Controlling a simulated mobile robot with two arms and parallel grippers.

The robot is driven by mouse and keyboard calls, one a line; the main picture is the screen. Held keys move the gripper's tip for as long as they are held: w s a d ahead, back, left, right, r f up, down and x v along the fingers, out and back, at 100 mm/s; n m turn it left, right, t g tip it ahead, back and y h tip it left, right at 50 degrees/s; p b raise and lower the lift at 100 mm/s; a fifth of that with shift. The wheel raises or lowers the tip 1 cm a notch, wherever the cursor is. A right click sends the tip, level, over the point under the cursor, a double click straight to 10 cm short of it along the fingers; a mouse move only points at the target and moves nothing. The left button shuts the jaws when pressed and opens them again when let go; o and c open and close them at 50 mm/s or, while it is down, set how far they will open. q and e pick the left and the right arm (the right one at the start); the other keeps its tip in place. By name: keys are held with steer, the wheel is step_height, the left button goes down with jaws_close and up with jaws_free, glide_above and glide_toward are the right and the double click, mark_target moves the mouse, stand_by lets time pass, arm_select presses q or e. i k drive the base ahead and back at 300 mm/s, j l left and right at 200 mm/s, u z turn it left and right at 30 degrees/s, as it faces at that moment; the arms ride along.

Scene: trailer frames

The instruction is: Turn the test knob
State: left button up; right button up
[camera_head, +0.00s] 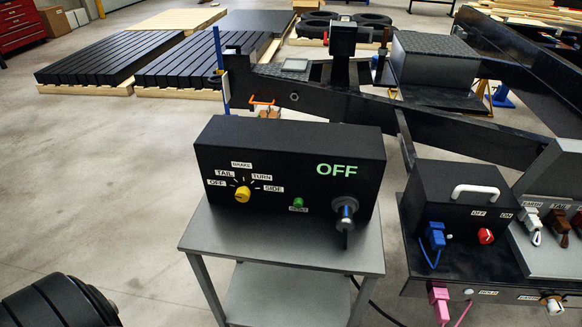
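A black test box (219,150) stands on a grey metal stand. Its yellow knob (242,194) is at the left of the front face, ringed by the labels OFF, TAIL, BRAKE, TURN and SIDE. Which label the knob points at is too small to tell. A green OFF display (337,170) is lit at the upper right of the face. A green button (298,203) and a silver connector (345,210) sit on the lower face. Neither of my grippers shows in the head view, and nothing is touching the knob.
The grey stand (300,247) has a lower shelf. To the right is a second black box (455,185) with a red knob (485,236) and a blue plug (435,236). A black trailer frame (320,103) lies behind. Floor left of the stand is clear, except a black ribbed object (60,302).

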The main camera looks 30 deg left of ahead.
mark_target(242, 194)
steer(key=u, duration=1.35)
